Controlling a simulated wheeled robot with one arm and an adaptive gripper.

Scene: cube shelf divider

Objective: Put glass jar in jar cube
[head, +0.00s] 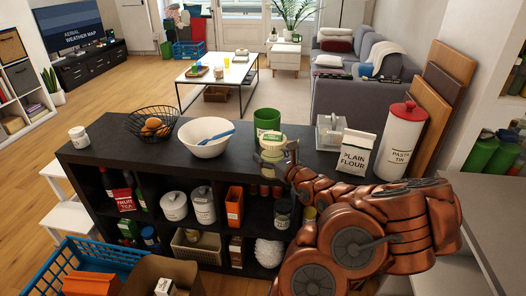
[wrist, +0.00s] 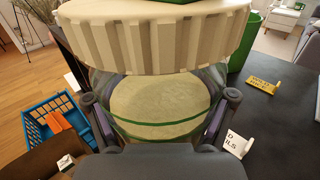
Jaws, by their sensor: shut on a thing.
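The glass jar (head: 272,153) has a cream lid and pale contents. It is held upright at the front edge of the black cube shelf's top (head: 105,150), in front of a green pot (head: 267,121). In the wrist view the jar (wrist: 160,105) fills the middle, with its ribbed lid at the top and a green band around it. My gripper (head: 290,160) is shut on the jar, one finger on each side. Below, a cube holds a dark-lidded jar (head: 283,213) and smaller reddish jars; my arm hides part of that area. I cannot read a label marking the jar cube.
A white bowl (head: 203,147), a wire fruit basket (head: 153,125), a flour bag (head: 355,152) and a pasta tin (head: 401,143) stand on the shelf top. Other cubes hold white canisters (head: 202,205), an orange box (head: 235,207) and bottles. A blue crate (head: 100,254) stands at front left.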

